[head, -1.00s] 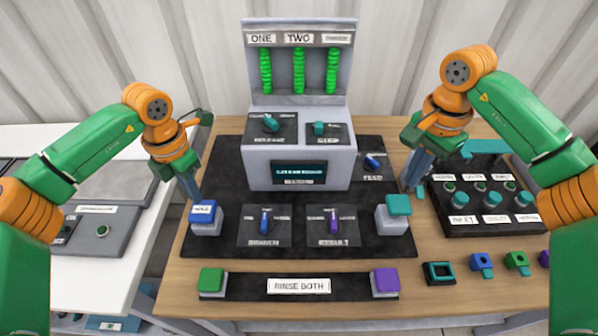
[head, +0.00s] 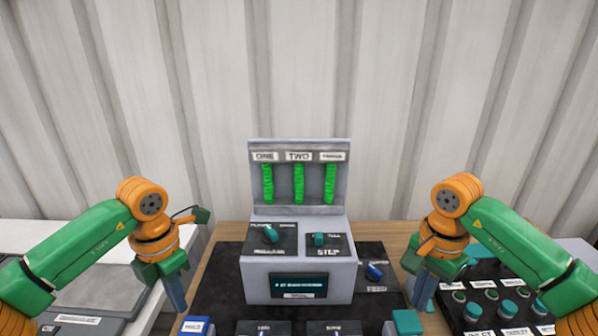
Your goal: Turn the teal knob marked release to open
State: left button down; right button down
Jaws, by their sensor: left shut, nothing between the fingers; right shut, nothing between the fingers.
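The teal knob marked release (head: 270,235) sits on a dark plate on the left of the grey box's top in the head view. Its ridge looks slanted, and the small words at its plate's upper edge are too blurred to read surely. A second teal knob (head: 319,239), marked step, is to its right. My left gripper (head: 178,299) is shut and empty, pointing down left of the box, near the blue button. My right gripper (head: 420,295) is shut and empty, pointing down right of the box, near the teal button. Both are apart from the release knob.
Three green columns (head: 298,184) stand in the upright panel behind the knobs. A screen (head: 299,285) is on the box front. A blue knob (head: 374,271) is to the right. A blue button (head: 196,326) and a teal button (head: 406,322) flank the front. Space above the knobs is clear.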

aim_at(270, 237)
jog(key=k, duration=1.4)
